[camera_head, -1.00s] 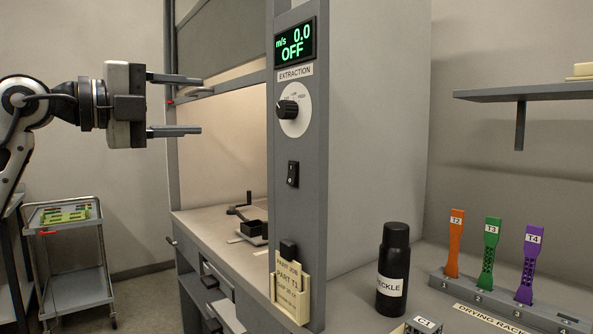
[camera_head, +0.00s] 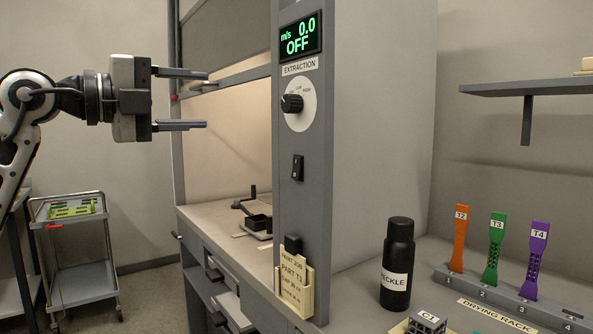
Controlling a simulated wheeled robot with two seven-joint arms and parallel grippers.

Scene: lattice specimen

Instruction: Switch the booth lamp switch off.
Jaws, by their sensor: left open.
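The booth lamp switch (camera_head: 297,167) looks to be the small black rocker on the grey front post of the booth, below the extraction knob (camera_head: 291,103). I cannot tell which way it is tipped. The booth inside (camera_head: 228,150) looks warmly lit. My left gripper (camera_head: 207,99) comes in from the left at about the height of the knob. Its two fingers are apart, point right and hold nothing. In the picture it is up and left of the switch, clear of it. My right gripper is out of view.
The display (camera_head: 300,37) reads 0.0 and OFF. A card holder (camera_head: 294,284) sits low on the post. A black bottle (camera_head: 398,263) and a drying rack (camera_head: 510,298) with coloured specimens stand at right. A trolley (camera_head: 82,285) stands at left.

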